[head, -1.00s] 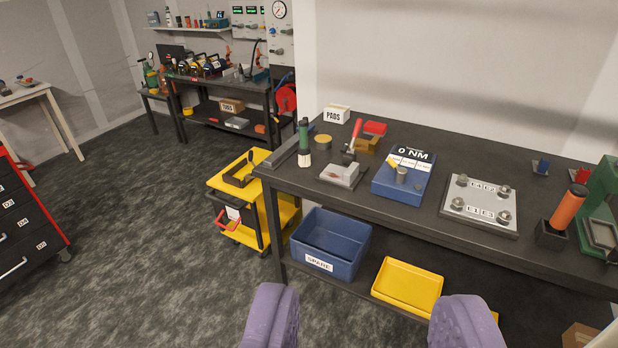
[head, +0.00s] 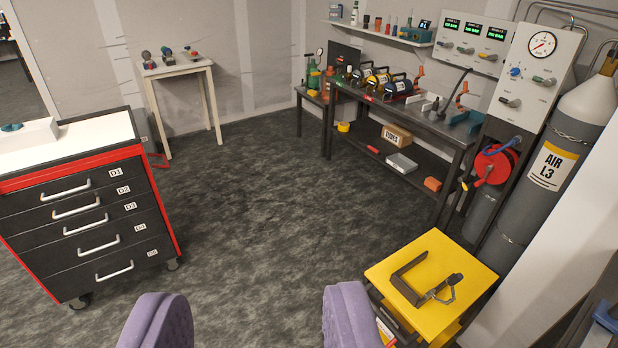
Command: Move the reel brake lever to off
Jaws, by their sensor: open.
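A red hose reel (head: 495,164) hangs at the end of the dark back bench, below a grey gauge panel and left of a grey cylinder. A thin red arm with a small yellow tip shows at the reel's lower left. I cannot tell whether this is the brake lever, and no off mark is readable on the reel. My gripper (head: 252,305) is open and empty, its two purple fingers at the bottom edge. It is well short of the reel, with open floor and the yellow cart between them.
A yellow cart (head: 436,275) carrying a dark clamp stands at the lower right, before the reel. The grey AIR L3 cylinder (head: 545,160) stands right of the reel. A red-black drawer cabinet (head: 85,215) is at left. The middle floor is clear.

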